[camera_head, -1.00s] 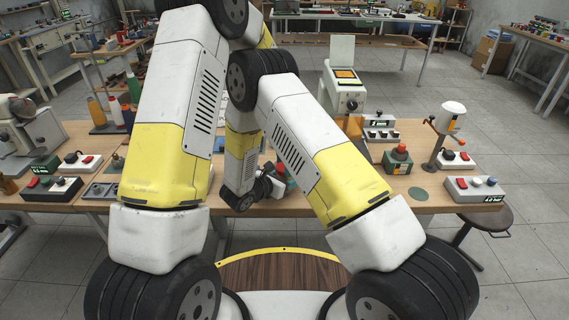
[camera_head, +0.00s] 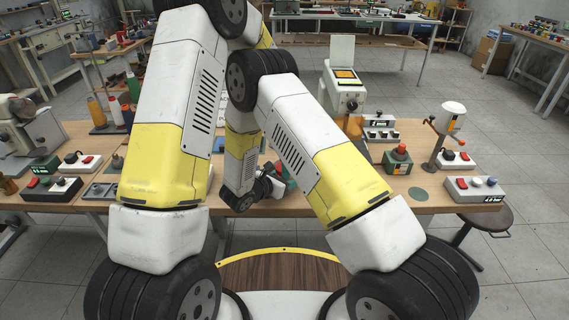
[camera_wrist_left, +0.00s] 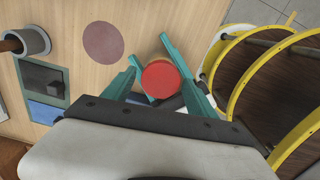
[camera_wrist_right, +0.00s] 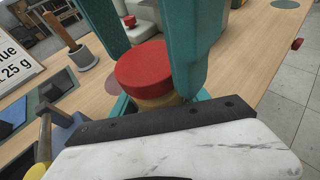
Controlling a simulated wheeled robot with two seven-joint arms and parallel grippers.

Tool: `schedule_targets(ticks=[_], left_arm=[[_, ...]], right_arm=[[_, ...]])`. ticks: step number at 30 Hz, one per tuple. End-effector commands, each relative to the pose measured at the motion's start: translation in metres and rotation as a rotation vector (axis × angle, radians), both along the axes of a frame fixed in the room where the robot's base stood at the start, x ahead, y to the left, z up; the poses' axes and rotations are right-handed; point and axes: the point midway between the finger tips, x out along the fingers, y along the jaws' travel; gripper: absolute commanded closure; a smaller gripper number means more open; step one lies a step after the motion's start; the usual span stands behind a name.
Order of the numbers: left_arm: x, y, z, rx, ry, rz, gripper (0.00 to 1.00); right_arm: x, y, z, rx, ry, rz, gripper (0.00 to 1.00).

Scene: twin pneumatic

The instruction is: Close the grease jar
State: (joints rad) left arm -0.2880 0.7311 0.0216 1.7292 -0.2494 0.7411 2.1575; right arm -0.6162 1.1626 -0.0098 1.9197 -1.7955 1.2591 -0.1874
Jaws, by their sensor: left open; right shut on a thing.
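The grease jar has a red lid (camera_wrist_left: 160,80) on a tan body (camera_wrist_right: 150,102). The lid sits on top of the body; I cannot tell how tightly. My left gripper (camera_wrist_left: 162,76) comes down from above with its teal fingers open on either side of the lid. My right gripper (camera_wrist_right: 155,97) is shut on the jar body from the side, below the lid. In the head view my arms hide the jar and most of both grippers.
A grey cup with a wooden-handled tool (camera_wrist_right: 82,54) and a white sign (camera_wrist_right: 14,58) stand near the jar. A round brown mark (camera_wrist_left: 103,41) lies on the wooden table. A red-knobbed device (camera_head: 397,158) and button boxes (camera_head: 476,190) stand to the right.

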Motion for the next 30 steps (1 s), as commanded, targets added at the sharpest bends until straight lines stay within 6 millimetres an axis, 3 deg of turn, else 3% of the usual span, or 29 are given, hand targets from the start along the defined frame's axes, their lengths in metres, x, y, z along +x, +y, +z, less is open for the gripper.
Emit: schedule_targets(ticks=[10, 20, 30], left_arm=[[0.000, 0.000, 0.041, 0.000, 0.000, 0.000, 0.28], [-0.001, 0.000, 0.045, 0.001, 0.002, 0.006, 0.31], [-0.001, 0.000, 0.078, 0.000, 0.001, 0.293, 0.31]], right_arm=[[0.001, -0.001, 0.000, 0.000, -0.001, 0.000, 1.00], [0.001, 0.000, 0.000, 0.000, -0.001, 0.000, 1.00], [0.000, 0.000, 0.000, 0.000, -0.001, 0.000, 1.00]])
